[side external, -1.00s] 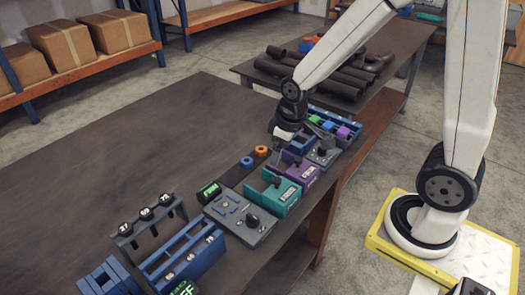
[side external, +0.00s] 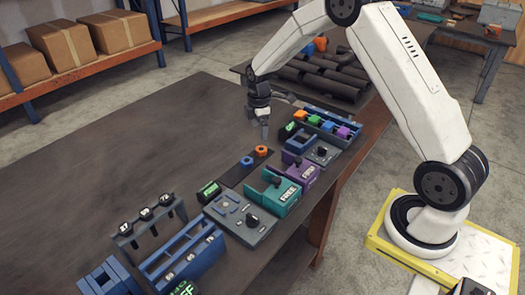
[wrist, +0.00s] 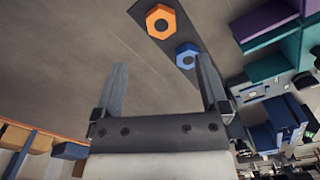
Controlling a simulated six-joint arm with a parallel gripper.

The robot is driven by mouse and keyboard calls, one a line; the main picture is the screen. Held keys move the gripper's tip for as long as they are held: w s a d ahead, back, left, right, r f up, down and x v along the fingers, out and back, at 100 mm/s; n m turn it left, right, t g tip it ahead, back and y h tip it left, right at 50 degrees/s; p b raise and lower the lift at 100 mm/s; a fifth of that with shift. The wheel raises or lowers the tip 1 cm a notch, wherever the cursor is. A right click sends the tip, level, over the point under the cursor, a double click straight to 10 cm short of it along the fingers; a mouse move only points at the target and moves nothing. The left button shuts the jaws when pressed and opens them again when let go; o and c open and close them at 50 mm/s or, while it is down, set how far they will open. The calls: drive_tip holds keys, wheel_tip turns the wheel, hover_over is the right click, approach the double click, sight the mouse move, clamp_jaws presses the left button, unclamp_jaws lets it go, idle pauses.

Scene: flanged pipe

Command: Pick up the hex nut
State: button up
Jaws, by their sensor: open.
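Two hex nuts lie on a dark strip on the table. The orange nut (side external: 261,150) also shows at the top of the wrist view (wrist: 161,21). The blue nut (side external: 246,161) lies beside it and shows in the wrist view (wrist: 187,55), close to the right fingertip. My gripper (side external: 265,134) points down just behind the orange nut in the side view. In the wrist view my gripper (wrist: 163,68) has its fingers spread wide with nothing between them. Both nuts are apart from the fingers.
A teal fixture (side external: 279,192) and a purple fixture (side external: 302,169) stand right of the nuts. A blue rack (side external: 334,124) with coloured pieces is behind. A grey panel (side external: 240,220) and a small display (side external: 209,190) are nearer. The table's left side is clear.

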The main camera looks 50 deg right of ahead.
sight(260, 149)
drive_tip(key=shift+f, duration=0.1)
drive_tip(key=shift+f, duration=1.2)
drive_tip(key=shift+f, duration=0.1)
drive_tip(key=shift+s+f, duration=0.15)
drive_tip(key=shift+f, duration=2.35)
clamp_jaws()
